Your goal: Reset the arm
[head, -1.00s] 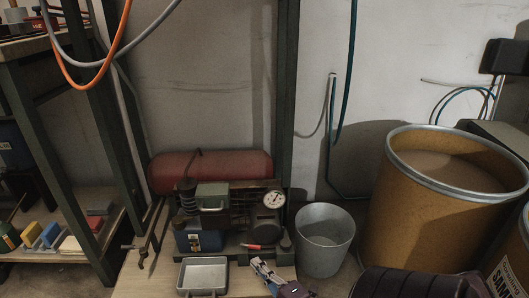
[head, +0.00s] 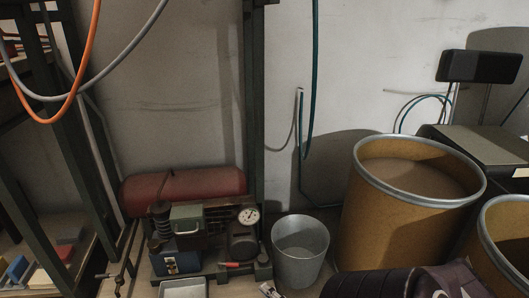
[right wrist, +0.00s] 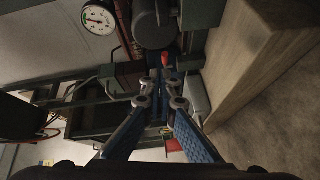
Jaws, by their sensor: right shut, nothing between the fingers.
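My right gripper (head: 268,289) just shows at the bottom edge of the head view, in front of the machine and beside the metal bucket. In the right wrist view my right gripper (right wrist: 161,88) has its fingers together with nothing between them. A small red-tipped part (right wrist: 168,62) of the machine shows just beyond the fingertips; I cannot tell how far off it is. My right arm (head: 400,284) is dark and runs along the bottom of the head view. My left gripper is not in view.
A machine with a round gauge (head: 248,216) and a red tank (head: 185,188) stands at left. A metal bucket (head: 300,250) is right of it, then a large brown drum (head: 385,225). A metal tray (head: 183,288) is cut off below. Hoses hang at upper left.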

